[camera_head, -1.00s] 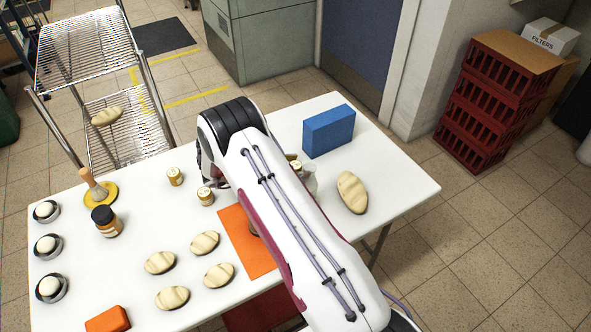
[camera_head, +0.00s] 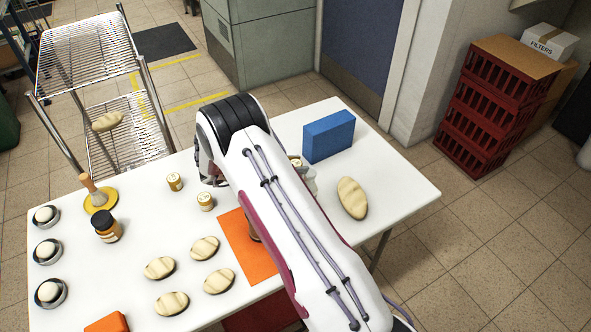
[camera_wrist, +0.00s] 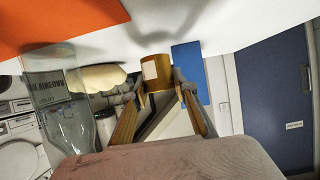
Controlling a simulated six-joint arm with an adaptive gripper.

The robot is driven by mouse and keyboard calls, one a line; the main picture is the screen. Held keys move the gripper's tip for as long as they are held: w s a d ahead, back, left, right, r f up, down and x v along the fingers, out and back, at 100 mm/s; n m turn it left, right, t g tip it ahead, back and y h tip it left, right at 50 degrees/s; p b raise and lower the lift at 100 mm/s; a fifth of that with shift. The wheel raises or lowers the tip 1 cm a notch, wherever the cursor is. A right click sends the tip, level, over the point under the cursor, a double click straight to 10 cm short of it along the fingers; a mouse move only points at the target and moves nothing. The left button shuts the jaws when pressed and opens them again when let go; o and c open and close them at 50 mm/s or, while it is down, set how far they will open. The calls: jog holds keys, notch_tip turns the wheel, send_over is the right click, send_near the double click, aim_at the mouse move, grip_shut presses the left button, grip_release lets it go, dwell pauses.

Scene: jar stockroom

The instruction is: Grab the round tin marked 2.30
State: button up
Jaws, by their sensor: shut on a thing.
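My gripper (camera_wrist: 157,88) is shut on a small round tin (camera_wrist: 157,72) with gold-brown sides and a pale label. The label's marking is too small to read. In the head view my arm hides the gripper, and only part of a tin (camera_head: 295,162) shows behind the arm, below the blue block. Two more round tins with pale labels stand on the white table left of the arm, one farther back (camera_head: 175,182) and one nearer (camera_head: 205,201). Their markings cannot be read either.
A clear glass bottle (camera_wrist: 60,110) and a bread loaf (camera_wrist: 97,78) are left of the gripper in the wrist view. A blue block (camera_head: 329,136) stands at the back. An orange mat (camera_head: 240,240), several loaves and a dark-lidded jar (camera_head: 105,225) are on the table.

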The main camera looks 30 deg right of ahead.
aim_at(296, 163)
jog(key=shift+r, duration=3.45)
jog(key=shift+d, duration=0.15)
